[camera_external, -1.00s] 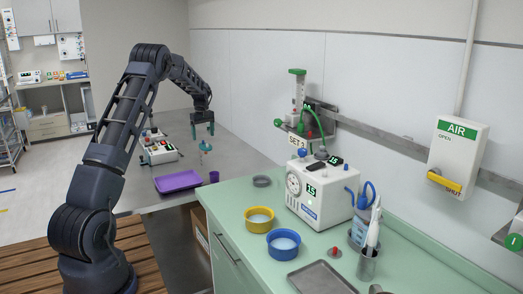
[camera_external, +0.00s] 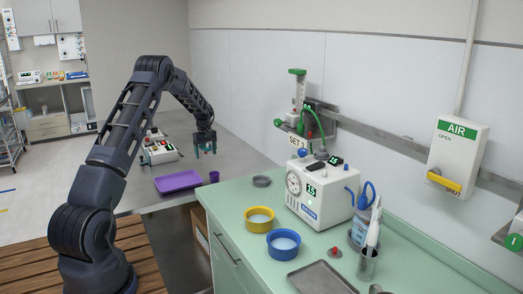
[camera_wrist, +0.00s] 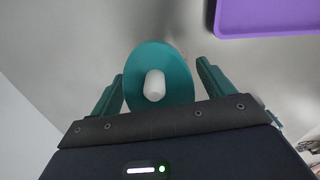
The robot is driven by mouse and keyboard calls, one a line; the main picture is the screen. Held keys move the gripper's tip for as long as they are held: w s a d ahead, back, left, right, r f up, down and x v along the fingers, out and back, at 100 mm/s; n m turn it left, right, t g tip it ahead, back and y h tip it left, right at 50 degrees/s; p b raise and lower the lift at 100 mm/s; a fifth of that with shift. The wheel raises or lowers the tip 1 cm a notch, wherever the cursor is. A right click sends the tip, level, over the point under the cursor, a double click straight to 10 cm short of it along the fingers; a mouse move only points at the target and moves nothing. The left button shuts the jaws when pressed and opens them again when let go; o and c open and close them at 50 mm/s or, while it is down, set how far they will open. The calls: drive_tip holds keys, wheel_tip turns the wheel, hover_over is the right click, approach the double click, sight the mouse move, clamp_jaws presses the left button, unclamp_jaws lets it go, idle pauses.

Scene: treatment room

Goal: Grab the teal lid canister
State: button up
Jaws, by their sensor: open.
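The teal lid canister shows in the wrist view as a round teal lid (camera_wrist: 158,56) with a pale white knob on top, seen from above. My gripper (camera_wrist: 161,70) is open, with one teal finger on each side of the lid. A gap shows between the right finger and the lid; the left finger is close to its edge, and I cannot tell if it touches. In the external view my gripper (camera_external: 206,152) is low over the grey table and largely hides the canister. The canister's body is hidden below its lid in the wrist view.
A purple tray (camera_external: 178,182) and a small purple cup (camera_external: 214,176) are in front of my gripper. A white device (camera_external: 160,152) with coloured knobs stands to the left. The green counter (camera_external: 232,213) with yellow and blue bowls is at the right.

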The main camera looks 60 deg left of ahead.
drive_tip(key=c, duration=1.2)
drive_tip(key=shift+r, duration=0.15)
